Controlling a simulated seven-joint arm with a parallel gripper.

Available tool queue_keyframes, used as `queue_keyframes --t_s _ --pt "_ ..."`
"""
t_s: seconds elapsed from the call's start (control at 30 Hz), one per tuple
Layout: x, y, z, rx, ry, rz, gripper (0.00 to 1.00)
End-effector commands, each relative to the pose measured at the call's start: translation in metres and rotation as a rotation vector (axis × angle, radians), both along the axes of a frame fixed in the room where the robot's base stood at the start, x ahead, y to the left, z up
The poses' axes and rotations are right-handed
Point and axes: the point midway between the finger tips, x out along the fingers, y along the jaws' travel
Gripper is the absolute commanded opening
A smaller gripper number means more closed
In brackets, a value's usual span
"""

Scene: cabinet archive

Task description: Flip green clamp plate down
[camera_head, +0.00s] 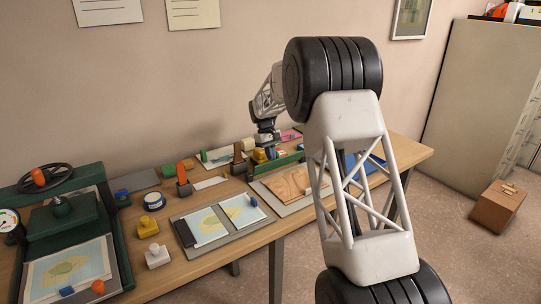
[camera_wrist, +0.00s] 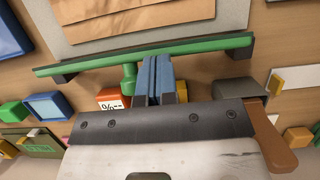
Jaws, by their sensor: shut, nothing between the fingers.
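The green clamp plate (camera_wrist: 90,62) is a long narrow green bar with dark end blocks, and a short green post (camera_wrist: 129,80) joins it near its middle. In the head view the green plate (camera_head: 288,162) lies along the back edge of a board with brown sheets. My gripper (camera_wrist: 161,76) is shut and empty. Its blue fingertips are at the bar, just right of the green post; I cannot tell whether they touch it. In the head view my gripper (camera_head: 273,153) is low behind the plate, and my arm hides part of that area.
The board with brown sheets (camera_wrist: 190,28) lies beyond the bar. A small orange block (camera_wrist: 110,97), a blue-framed box (camera_wrist: 46,106) and a brown-handled stamp (camera_wrist: 268,132) are close around my gripper. A map board (camera_head: 214,238) lies left, and a green press (camera_head: 65,215) stands farther left.

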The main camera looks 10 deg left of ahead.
Motion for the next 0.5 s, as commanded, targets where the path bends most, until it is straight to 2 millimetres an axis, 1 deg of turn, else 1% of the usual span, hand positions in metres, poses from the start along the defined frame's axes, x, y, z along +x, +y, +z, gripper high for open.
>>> queue_keyframes --t_s 0.5 --pt "-0.0048 -0.0052 -0.0006 0.057 -0.057 -0.001 0.00"
